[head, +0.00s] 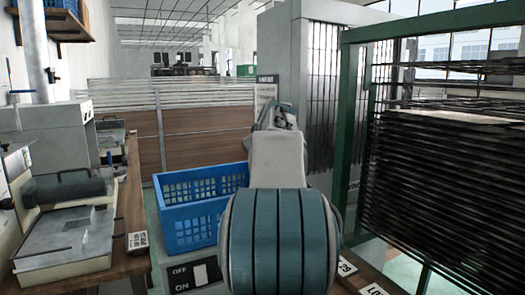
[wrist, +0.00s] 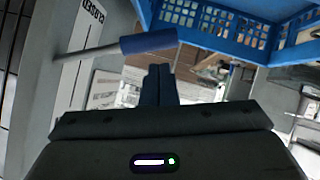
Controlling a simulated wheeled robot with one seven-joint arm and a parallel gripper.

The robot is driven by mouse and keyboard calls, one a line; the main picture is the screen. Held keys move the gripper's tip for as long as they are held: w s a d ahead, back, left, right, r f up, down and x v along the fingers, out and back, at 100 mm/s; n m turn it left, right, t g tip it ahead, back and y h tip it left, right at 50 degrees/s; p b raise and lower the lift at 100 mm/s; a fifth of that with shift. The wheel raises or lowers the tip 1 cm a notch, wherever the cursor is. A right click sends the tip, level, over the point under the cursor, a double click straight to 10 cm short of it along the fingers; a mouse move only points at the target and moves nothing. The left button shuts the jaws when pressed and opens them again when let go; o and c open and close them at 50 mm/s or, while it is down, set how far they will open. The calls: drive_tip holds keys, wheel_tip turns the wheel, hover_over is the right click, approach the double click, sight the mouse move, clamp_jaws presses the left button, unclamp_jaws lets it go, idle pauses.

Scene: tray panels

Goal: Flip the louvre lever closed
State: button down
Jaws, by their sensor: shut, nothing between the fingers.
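The louvre lever (wrist: 148,42) shows in the wrist view as a thin metal rod with a dark blue grip. The rod runs left to a pale panel (wrist: 40,95). A white label (wrist: 93,22) on that panel carries dark lettering, turned and partly cut off. My gripper (wrist: 158,72) is shut and empty, its fingertips just below the blue grip in the picture. I cannot tell whether they touch it. In the head view my arm hides the lever and the fingers; the louvred cabinet (head: 322,85) stands behind it.
A blue crate (head: 200,205) stands left of my arm and shows at the top right of the wrist view (wrist: 215,25). A green-framed rack of dark trays (head: 445,165) is at the right. A cluttered bench (head: 130,215) is at the left. A low partition (head: 205,130) stands behind.

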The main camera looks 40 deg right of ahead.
drive_tip(key=w+v, duration=0.1)
drive_tip(key=v, duration=1)
drive_tip(key=shift+s+a+r+p, duration=0.3)
drive_tip(key=shift+a+r, duration=0.2)
drive_tip(key=shift+r, duration=0.1)
drive_tip(key=shift+w, duration=0.1)
